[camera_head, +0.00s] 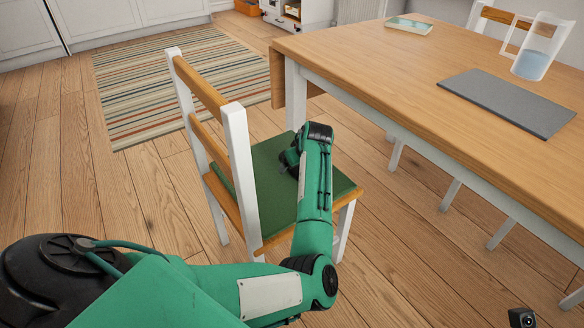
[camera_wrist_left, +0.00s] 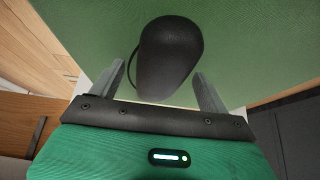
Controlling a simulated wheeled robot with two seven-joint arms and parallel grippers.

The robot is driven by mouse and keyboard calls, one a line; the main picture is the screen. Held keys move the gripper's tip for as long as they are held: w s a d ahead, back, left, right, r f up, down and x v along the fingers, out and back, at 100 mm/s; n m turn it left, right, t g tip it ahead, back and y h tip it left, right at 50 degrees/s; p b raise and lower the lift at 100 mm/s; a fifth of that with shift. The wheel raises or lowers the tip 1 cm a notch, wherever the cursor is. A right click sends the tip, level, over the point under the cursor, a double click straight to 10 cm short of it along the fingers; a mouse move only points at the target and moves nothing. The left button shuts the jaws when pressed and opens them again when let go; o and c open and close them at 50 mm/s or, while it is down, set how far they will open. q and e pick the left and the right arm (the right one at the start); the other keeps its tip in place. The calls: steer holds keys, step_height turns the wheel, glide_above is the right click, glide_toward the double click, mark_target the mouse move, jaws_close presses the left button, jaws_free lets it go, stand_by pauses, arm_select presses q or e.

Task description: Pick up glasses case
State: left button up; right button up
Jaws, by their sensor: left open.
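A dark, rounded case (camera_wrist_left: 172,50), which looks like the glasses case, lies on the green chair seat (camera_wrist_left: 75,25) in the left wrist view. A thin dark loop shows along its left side. My left gripper (camera_wrist_left: 161,82) is open, with one finger on each side of the case's near end. I see a gap on both sides, and no grip on it. In the head view my left arm reaches down over the green seat (camera_head: 338,182) and hides the fingers. I cannot make out the case there. My right gripper is not in view.
The chair's white and wood backrest (camera_head: 238,160) stands just left of my forearm. A striped rug (camera_head: 165,85) lies behind.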

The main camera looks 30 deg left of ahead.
arm_select(q)
steer(key=c, duration=1.1)
steer(key=shift+r, duration=0.1)
